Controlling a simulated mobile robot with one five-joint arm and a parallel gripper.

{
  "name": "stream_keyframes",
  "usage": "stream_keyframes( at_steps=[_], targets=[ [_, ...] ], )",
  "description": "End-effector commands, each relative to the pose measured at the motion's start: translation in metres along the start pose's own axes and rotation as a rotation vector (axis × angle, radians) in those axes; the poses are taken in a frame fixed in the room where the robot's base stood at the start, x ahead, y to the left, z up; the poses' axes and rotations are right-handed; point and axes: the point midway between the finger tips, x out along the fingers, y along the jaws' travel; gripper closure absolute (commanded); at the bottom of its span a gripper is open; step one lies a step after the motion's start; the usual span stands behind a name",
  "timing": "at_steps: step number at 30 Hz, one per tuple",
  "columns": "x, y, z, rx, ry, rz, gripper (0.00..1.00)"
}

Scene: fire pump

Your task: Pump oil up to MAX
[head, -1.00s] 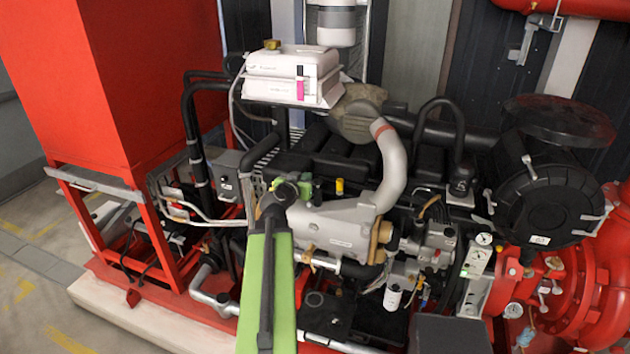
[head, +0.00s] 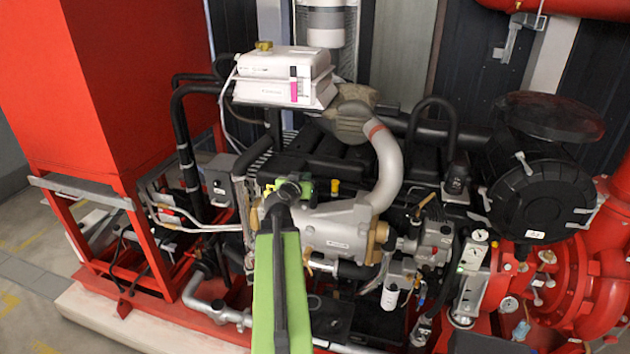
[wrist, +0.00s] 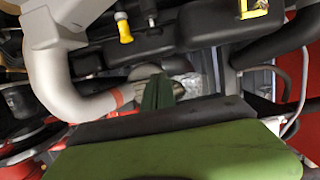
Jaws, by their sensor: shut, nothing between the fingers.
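A white box-shaped tank (head: 285,75) with a yellow cap (head: 264,46) and an upright strip (head: 294,84), black above and pink below, stands above the engine's left part. I see no readable MAX mark, and I cannot pick out an oil pump handle for sure. My gripper (head: 301,188) is shut and empty, in front of the black engine top and below the tank. A small yellow cap (head: 335,186) stands just right of it. In the wrist view my gripper (wrist: 160,90) is shut near a grey pipe (wrist: 60,75); a yellow cap (wrist: 124,28) shows above left.
A tall red cabinet (head: 90,90) stands at the left. The silver engine part (head: 340,228) and a curved grey pipe (head: 388,165) lie right of my arm. A round black housing (head: 540,195) and red pump casing (head: 560,285) fill the right. Floor is free at lower left.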

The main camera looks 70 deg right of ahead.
Motion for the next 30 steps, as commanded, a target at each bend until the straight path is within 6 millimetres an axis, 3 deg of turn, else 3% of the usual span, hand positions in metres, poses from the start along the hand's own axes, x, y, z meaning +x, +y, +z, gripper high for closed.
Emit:
stream_keyframes(
  at_steps=[8, 14, 15, 21, 30],
  targets=[
    [0.034, -0.011, 0.003, -0.003, 0.0, -0.015, 1.0],
    [0.071, -0.013, 0.004, -0.003, 0.0, -0.018, 1.0],
    [0.074, -0.012, 0.014, -0.004, 0.0, -0.018, 1.0],
    [0.077, -0.011, 0.039, -0.004, 0.0, -0.018, 1.0],
    [0.078, -0.01, 0.041, -0.004, 0.0, -0.017, 1.0]
  ],
)
